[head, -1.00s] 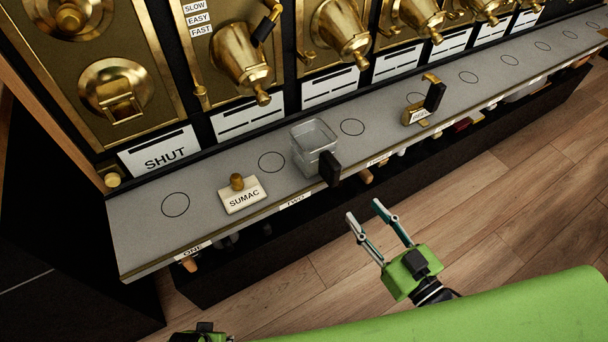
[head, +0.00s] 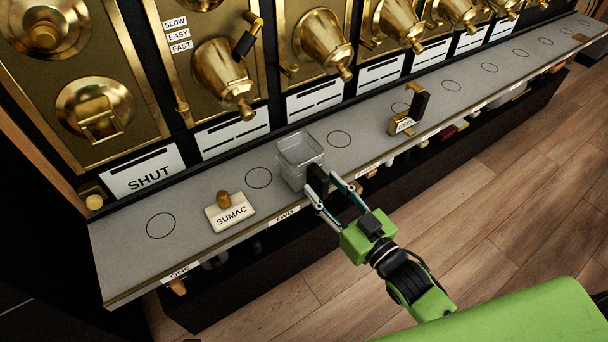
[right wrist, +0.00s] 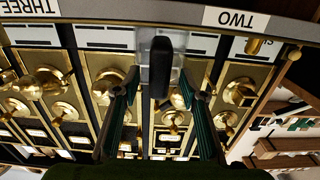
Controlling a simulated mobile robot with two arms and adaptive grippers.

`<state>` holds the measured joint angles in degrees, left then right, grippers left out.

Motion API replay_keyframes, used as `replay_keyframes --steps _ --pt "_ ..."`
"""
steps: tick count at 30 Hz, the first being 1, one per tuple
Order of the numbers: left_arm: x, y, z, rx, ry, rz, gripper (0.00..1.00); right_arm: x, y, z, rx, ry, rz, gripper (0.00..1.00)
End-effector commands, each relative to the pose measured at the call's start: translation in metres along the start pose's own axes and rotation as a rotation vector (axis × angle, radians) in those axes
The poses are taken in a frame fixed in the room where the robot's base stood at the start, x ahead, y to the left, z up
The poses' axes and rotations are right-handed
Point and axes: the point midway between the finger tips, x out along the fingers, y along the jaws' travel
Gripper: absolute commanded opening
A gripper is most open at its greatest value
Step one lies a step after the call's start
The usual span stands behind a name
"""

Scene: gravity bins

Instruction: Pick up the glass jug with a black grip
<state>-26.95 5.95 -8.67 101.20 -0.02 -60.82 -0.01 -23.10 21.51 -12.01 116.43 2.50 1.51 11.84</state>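The clear glass jug (head: 299,158) stands upright on the grey counter below the brass dispensers. Its black grip (head: 317,179) points toward me, over the counter's front edge. My right gripper (head: 322,182) is open, with its fingertips on either side of the grip. In the right wrist view the black grip (right wrist: 160,66) shows between the two spread fingers of the gripper (right wrist: 159,84), with a gap on each side. The jug's clear body (right wrist: 176,62) is partly hidden behind the grip. My left gripper is not in view.
A SUMAC block (head: 229,212) with a brass knob sits left of the jug. A brass piece with a black handle (head: 406,113) stands to the right. Brass dispensers (head: 223,76) rise behind. The grey counter (head: 130,255) has printed circles; open wood floor lies in front.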

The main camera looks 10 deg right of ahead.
Motion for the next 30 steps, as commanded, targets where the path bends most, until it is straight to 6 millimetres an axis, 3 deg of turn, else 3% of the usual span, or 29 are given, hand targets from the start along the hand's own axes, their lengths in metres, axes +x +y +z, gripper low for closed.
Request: replay_keyframes --steps 6,15,20,30 --pt "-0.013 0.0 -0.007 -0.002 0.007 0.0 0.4 0.027 0.001 -0.001 0.001 0.002 0.0 0.39" --pt "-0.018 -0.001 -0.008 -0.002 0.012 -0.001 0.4 0.031 0.0 -0.001 0.001 -0.001 0.0 0.39" --pt "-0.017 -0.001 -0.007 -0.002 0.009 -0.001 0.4 0.031 0.0 -0.001 0.001 -0.001 0.0 0.0" --pt "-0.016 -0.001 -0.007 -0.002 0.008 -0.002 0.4 0.031 0.001 -0.003 0.0 0.005 0.0 0.0"
